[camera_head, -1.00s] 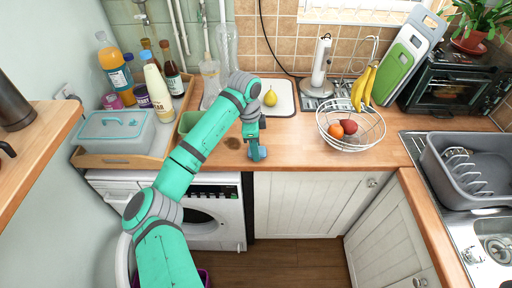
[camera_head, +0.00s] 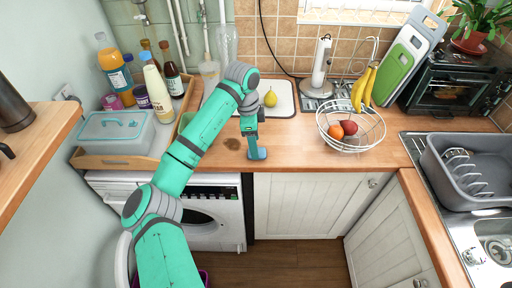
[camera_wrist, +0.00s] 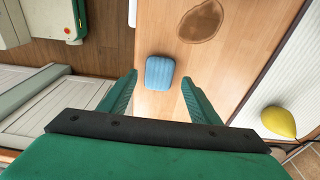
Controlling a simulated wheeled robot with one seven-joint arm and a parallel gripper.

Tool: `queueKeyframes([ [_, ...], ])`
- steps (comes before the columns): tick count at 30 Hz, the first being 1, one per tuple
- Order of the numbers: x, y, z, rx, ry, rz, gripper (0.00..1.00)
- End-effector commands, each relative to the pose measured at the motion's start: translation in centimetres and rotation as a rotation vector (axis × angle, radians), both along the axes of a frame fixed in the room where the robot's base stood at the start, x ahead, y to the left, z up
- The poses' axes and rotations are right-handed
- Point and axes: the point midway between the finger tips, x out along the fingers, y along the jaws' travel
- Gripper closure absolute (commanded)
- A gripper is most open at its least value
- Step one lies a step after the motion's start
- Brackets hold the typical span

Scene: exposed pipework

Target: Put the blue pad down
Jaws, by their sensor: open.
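The blue pad (camera_wrist: 159,72) is a small ribbed block with rounded corners. In the wrist view it lies on the wooden worktop near the worktop's front edge. In the head view the pad (camera_head: 261,153) shows at the front of the worktop, just below my gripper (camera_head: 251,133). In the wrist view my gripper (camera_wrist: 159,83) is open. The pad lies between and slightly beyond the two green fingertips, with a gap on each side. A brown stain (camera_wrist: 201,20) is on the worktop beside it.
A white board (camera_head: 282,108) with a yellow pear (camera_head: 270,98) lies behind the gripper. A wire fruit bowl (camera_head: 350,137) stands to the right. A wooden tray (camera_head: 117,161) with bottles and a box is on the left. Worktop between pad and bowl is clear.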

Motion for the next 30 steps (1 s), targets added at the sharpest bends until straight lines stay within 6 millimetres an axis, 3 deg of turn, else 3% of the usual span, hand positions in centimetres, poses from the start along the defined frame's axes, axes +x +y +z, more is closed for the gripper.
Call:
queueKeyframes([
  [6, 0.1, 0.5, 4.6, 0.000, -0.003, -0.001, 0.43],
  [12, 0.1, 1.2, 7.7, 0.002, -0.003, 0.003, 0.43],
  [18, 0.0, 1.0, 8.9, 0.001, -0.001, -0.001, 0.43],
  [30, 0.0, 0.8, 9.0, 0.000, 0.000, -0.004, 0.43],
])
